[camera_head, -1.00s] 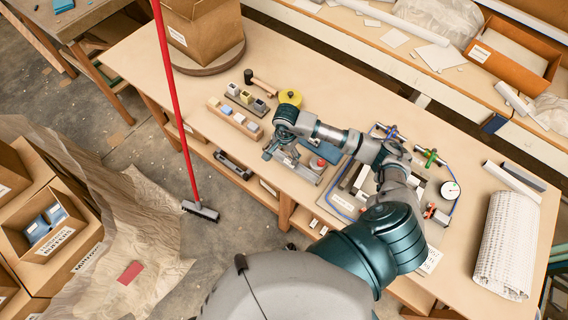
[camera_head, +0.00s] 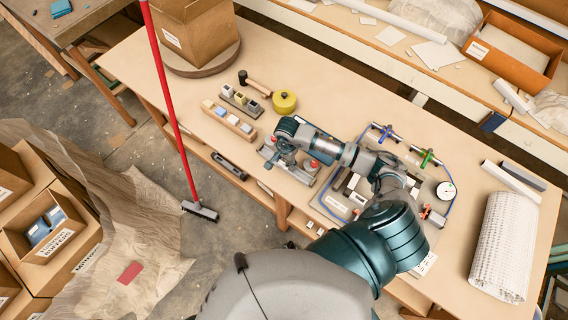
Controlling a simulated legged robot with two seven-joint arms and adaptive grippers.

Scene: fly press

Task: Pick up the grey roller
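I cannot make out a clear grey roller; one could be hidden behind my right arm or be too small to tell. My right gripper (camera_head: 273,162) points down over a grey metal fixture (camera_head: 300,176) near the table's front edge. Its fingers are small and blend with the fixture, so I cannot tell whether they are open, shut or touching it. A red-topped part (camera_head: 314,164) stands on the fixture just right of the gripper. My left gripper is not in view.
A yellow round tin (camera_head: 284,101), a hammer (camera_head: 254,83) and wooden block holders (camera_head: 229,119) lie behind and left of the gripper. A board with blue tubing (camera_head: 447,208) and a gauge (camera_head: 446,190) is at right, partly behind my arm. A white roll (camera_head: 503,245) lies far right.

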